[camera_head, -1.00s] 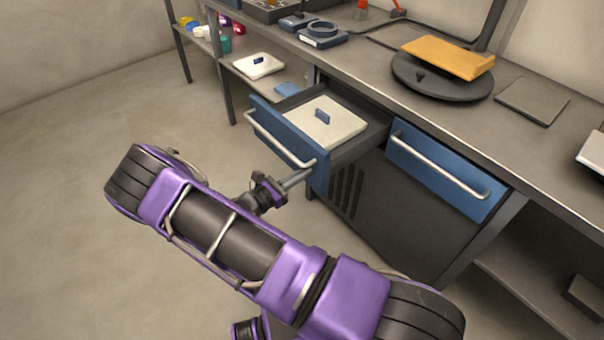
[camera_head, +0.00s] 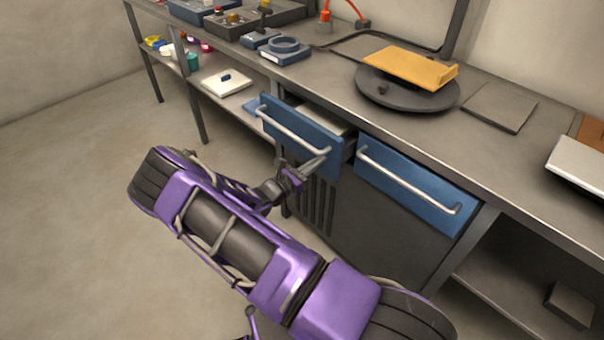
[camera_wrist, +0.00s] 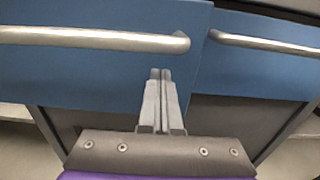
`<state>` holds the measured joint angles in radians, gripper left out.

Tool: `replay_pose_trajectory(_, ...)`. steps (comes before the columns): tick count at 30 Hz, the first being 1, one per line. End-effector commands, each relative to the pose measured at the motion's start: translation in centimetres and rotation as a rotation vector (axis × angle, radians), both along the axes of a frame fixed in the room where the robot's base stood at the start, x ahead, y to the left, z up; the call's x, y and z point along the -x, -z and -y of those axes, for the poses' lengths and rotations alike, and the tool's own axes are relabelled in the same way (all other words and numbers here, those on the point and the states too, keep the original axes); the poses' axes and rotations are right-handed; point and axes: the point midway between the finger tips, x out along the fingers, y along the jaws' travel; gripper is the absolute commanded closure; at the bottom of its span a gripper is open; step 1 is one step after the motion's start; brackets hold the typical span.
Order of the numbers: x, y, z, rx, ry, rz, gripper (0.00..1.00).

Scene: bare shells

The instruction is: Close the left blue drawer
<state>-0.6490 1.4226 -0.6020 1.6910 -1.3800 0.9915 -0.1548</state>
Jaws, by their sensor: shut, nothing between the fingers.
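The left blue drawer (camera_head: 292,127) stands partly open in the head view, pulled a short way out of the dark cabinet. Its silver bar handle (camera_head: 296,133) runs along the front. A light item inside shows only in part over the drawer front. My gripper (camera_head: 318,162) is at the right end of this drawer front. In the wrist view my gripper (camera_wrist: 160,74) is shut and empty, its fingertips over the blue front (camera_wrist: 85,73), just below the right end of the handle (camera_wrist: 90,38). I cannot tell for sure whether the tips touch the front.
The right blue drawer (camera_head: 415,190) is closed, with its own bar handle (camera_head: 405,180). The worktop above holds a round dark stand (camera_head: 408,95) with an orange item (camera_head: 410,67). A shelf with a white tray (camera_head: 226,83) is at the left. The floor at the left is clear.

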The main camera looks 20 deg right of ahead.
Motion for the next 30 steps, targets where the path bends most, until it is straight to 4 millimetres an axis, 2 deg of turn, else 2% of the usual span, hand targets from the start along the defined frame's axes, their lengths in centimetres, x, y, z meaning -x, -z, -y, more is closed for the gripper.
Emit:
replay_pose_trajectory(1,-0.5,0.1,1.3,0.002,0.003,0.001,1.0)
replay_pose_trajectory(6,-1.9,0.1,4.4,0.001,0.003,0.0,1.0)
replay_pose_trajectory(12,-2.9,0.1,6.7,0.001,0.001,0.0,1.0)
replay_pose_trajectory(18,-3.5,0.0,7.6,0.001,-0.001,0.0,1.0)
replay_pose_trajectory(30,-3.7,-0.2,8.0,0.002,-0.002,0.002,1.0)
